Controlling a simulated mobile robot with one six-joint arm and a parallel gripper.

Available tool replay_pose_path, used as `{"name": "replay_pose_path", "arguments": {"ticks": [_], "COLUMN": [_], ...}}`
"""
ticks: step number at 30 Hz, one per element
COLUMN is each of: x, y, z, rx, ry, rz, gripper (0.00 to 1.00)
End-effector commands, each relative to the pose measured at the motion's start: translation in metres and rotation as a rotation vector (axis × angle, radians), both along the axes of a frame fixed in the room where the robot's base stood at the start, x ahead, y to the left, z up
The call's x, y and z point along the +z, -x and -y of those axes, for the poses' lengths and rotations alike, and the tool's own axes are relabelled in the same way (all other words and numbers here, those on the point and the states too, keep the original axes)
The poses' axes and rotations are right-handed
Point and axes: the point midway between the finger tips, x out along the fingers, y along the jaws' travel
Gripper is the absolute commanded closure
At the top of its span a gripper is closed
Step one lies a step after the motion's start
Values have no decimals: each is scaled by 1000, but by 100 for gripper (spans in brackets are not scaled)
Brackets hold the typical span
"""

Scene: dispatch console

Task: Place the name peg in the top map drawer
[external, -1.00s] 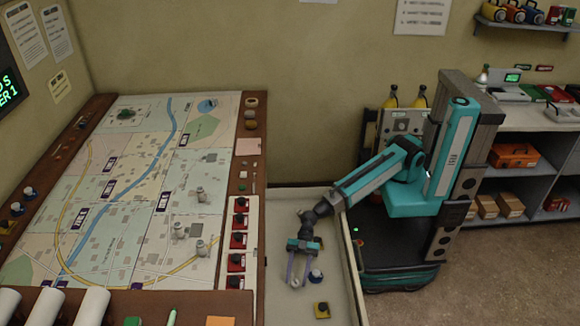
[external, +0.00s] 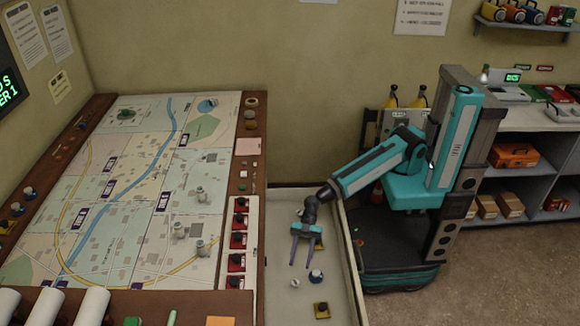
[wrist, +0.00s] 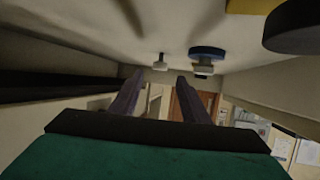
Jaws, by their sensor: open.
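An open pale drawer (external: 276,262) extends along the right side of the map table. A small white peg (external: 295,283) stands in it, with a blue-and-white peg (external: 315,276) to its right. I cannot tell which is the name peg. My gripper (external: 302,263) is open and empty, fingers pointing down, just behind and apparently above these pegs. In the wrist view, the white peg (wrist: 160,62) shows beyond and between the fingertips (wrist: 164,78). The blue-and-white peg (wrist: 206,54) shows just right of them.
A yellow block with a black knob (external: 321,309) lies nearer the drawer's front. Another yellow piece (external: 319,246) is partly hidden behind my gripper, and a small pale item (external: 300,212) lies farther back. The map table (external: 130,190) borders the drawer on the left. The drawer's right wall (external: 349,260) is close.

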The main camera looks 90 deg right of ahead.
Motion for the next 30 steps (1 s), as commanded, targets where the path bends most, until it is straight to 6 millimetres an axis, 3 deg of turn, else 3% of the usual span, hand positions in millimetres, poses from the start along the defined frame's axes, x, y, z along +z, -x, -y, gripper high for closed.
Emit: {"name": "replay_pose_path", "arguments": {"ticks": [30], "x": [9], "y": [6], "z": [20], "rx": [-1], "ry": [-1], "rz": [0], "gripper": [58]}}
